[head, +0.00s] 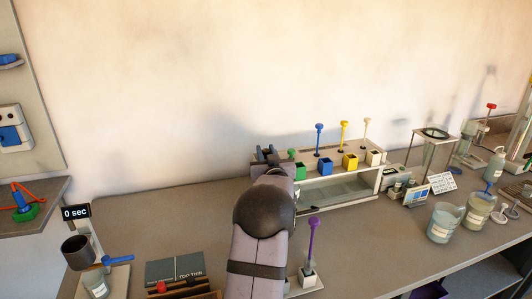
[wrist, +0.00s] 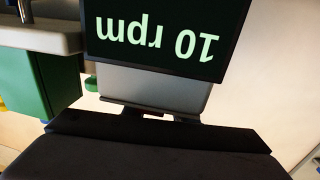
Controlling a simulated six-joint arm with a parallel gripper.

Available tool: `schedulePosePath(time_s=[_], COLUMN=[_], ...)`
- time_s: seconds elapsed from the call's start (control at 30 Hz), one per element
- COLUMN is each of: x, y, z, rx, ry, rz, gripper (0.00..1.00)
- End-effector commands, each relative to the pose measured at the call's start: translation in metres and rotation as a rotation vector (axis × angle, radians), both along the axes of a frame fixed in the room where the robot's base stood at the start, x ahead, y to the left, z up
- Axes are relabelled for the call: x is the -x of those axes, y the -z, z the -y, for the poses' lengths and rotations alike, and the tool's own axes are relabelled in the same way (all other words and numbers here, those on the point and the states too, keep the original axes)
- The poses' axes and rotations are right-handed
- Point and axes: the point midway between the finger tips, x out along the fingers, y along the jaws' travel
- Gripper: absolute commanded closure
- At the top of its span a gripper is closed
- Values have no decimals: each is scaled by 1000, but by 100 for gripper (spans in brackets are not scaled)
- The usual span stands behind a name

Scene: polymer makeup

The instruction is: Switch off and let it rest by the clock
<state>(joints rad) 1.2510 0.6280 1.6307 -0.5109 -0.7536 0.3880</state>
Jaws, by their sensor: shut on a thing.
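My gripper (head: 268,155) is at the left end of the rack on the bench, partly hidden behind my own dark wrist. In the wrist view, a black display (wrist: 165,35) reads "10 rpm" upside down, lit green. It sits on a grey body (wrist: 150,92) right in front of my gripper (wrist: 157,116). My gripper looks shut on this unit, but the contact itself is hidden. The clock (head: 75,212), a small black display reading "0 sec", stands at the left of the bench, well to the left of my gripper.
The rack (head: 345,186) carries green, blue, yellow and white boxes with coloured tools behind. A dark cup (head: 76,252) and a jar (head: 95,284) stand below the clock. A purple tool (head: 312,240) stands upright right of my arm. Bench between clock and rack is largely clear.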

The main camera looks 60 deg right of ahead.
Motion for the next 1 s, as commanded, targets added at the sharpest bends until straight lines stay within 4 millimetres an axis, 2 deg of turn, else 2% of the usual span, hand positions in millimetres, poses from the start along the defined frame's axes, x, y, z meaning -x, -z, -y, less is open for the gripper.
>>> schedulePosePath(time_s=[0.33,0.37,0.4,0.43,0.77,1.0], x=[0,0,0,0,0,0], y=[-2,-2,-2,-2,-2,-23], z=[0,0,0,0,0,0], rx=[4,4,4,4,3,7], ry=[-2,-2,-2,-2,-2,-2], rz=[3,3,3,3,1,1], gripper=[98,73,63,58,58,58])
